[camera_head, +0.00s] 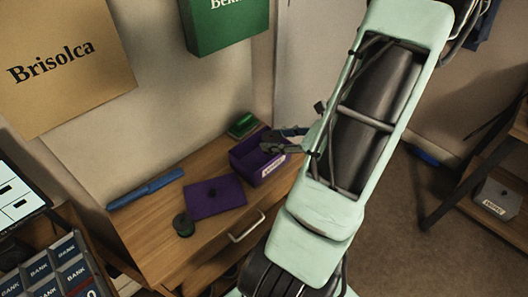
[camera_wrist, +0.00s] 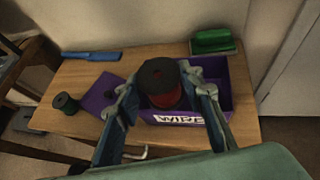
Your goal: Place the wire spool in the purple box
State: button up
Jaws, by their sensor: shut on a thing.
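A wire spool with a dark top and reddish winding (camera_wrist: 162,92) is held between the two fingers of my gripper (camera_wrist: 160,84). In the wrist view it appears over the purple box (camera_wrist: 222,103), which has a white "WIRE" label on its front. The spool hides part of the box, and I cannot tell its exact height above the box floor. In the head view the purple box (camera_head: 246,158) stands on the wooden table with my gripper (camera_head: 281,145) at its right side; the held spool is hard to make out there.
A purple lid (camera_head: 215,197), a dark green spool (camera_head: 183,224) and a blue tool (camera_head: 146,188) lie left on the wooden table (camera_head: 165,242). A green object (camera_head: 241,125) sits behind the box. A wall closes the back.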

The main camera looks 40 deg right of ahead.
jog(key=shift+w+d+f+b, duration=0.15)
jog(key=shift+w+f+b, duration=0.25)
jog(key=shift+w+f, duration=0.85)
jog(key=shift+w+d+f+b, duration=0.1)
jog(key=shift+w+f+b, duration=0.4)
jog(key=shift+f, duration=1.4)
jog(key=shift+w+d+f+b, duration=0.15)
jog(key=shift+w+f+b, duration=0.1)
jog(key=shift+w+f, duration=1.1)
jog(key=shift+s+f, duration=0.25)
jog(key=shift+f, duration=0.05)
jog(key=shift+f+b, duration=0.5)
jog(key=shift+b, duration=0.15)
jog(key=o, duration=1.2)
jog(key=shift+s+f, duration=0.1)
jog(key=shift+a, duration=0.1)
